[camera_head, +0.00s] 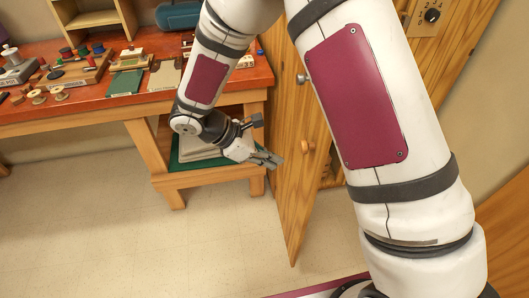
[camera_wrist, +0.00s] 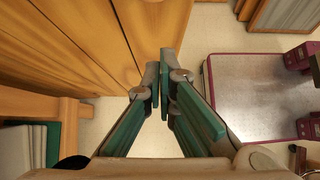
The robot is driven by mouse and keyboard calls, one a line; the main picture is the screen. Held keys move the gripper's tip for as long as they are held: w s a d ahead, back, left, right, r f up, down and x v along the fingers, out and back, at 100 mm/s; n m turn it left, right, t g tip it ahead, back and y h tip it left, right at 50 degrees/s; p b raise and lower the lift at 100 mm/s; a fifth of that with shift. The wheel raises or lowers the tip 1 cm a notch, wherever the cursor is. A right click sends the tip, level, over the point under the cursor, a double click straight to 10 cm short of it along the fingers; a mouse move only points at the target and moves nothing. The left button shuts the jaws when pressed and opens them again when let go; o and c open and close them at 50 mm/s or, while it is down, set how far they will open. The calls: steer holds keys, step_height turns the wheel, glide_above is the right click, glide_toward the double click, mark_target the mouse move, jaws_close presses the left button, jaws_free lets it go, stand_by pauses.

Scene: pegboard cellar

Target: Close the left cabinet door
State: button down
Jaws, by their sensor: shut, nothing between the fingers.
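The left cabinet door (camera_head: 292,190) is a tall wooden panel, standing open and swung out towards me in the head view. The cabinet (camera_head: 455,50) behind is largely hidden by my arm. My gripper (camera_head: 277,161) is shut and empty, at the door's left side, with its fingertips close to the panel; I cannot tell whether they touch. In the wrist view my gripper (camera_wrist: 165,65) has its fingers together, with wooden panelling (camera_wrist: 75,45) filling the upper left.
A red-topped workbench (camera_head: 130,90) with spools, boards and tools stands left of the door. Its lower shelf (camera_head: 190,177) is right behind my gripper. A control panel with a dark knob (camera_head: 430,17) is at the upper right. The floor (camera_head: 110,240) in front is clear.

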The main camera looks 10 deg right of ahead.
mark_target(310, 170)
steer(key=shift+s+d+f+p, duration=0.15)
steer(key=shift+d+f, duration=0.4)
steer(key=shift+d, duration=0.65)
steer(key=shift+w+d+f+p, duration=0.15)
steer(key=shift+d+f, duration=0.35)
steer(key=shift+d, duration=0.75)
steer(key=shift+s+d+f+p, duration=0.15)
steer(key=shift+d+f, duration=0.4)
steer(key=shift+d, duration=0.65)
steer(key=shift+d, duration=0.15)
